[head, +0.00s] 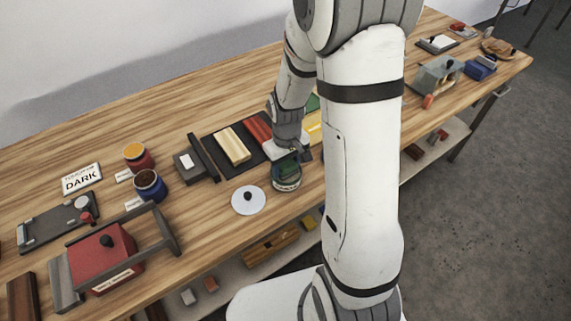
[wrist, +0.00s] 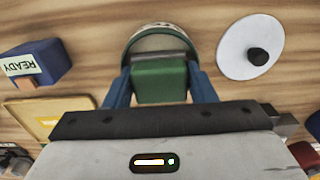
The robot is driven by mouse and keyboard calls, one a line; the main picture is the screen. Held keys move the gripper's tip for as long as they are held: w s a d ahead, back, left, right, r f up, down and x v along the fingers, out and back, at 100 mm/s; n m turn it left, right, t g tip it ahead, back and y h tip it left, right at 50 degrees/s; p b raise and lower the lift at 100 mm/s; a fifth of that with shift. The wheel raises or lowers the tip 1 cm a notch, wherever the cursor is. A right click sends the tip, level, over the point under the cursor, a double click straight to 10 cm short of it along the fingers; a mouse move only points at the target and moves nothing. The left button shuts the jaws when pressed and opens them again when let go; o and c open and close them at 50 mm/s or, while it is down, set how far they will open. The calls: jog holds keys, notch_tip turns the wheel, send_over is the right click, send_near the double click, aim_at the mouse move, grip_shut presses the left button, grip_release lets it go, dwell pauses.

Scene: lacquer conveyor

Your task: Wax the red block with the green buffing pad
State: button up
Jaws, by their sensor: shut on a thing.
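My gripper (wrist: 160,92) is shut on the green buffing pad (wrist: 160,80), its blue fingers on either side. The pad is at the mouth of a round, dark green open tin (wrist: 132,50), which also shows in the head view (head: 287,185) under my gripper (head: 288,157). I cannot tell whether the pad touches what is inside. The red block (head: 257,130) lies on a dark mat (head: 218,142) beside a cream block (head: 233,145), behind and left of my gripper. My arm hides part of the mat's right side.
A white lid with a black knob (head: 248,199) lies left of the tin. Orange-topped (head: 135,155) and dark-filled (head: 149,184) pots stand farther left, near a red handled box (head: 103,258). A blue box labelled READY (wrist: 35,62) shows in the wrist view. Bare wood (head: 200,225) lies left of the lid.

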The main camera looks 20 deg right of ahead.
aim_at(286, 164)
jog(key=shift+s+f+b, duration=0.1)
jog(key=shift+f+b, duration=0.35)
dwell(1.4)
jog(key=shift+r+p, duration=2.55)
jog(key=shift+r, duration=1.05)
jog(key=shift+f, duration=0.1)
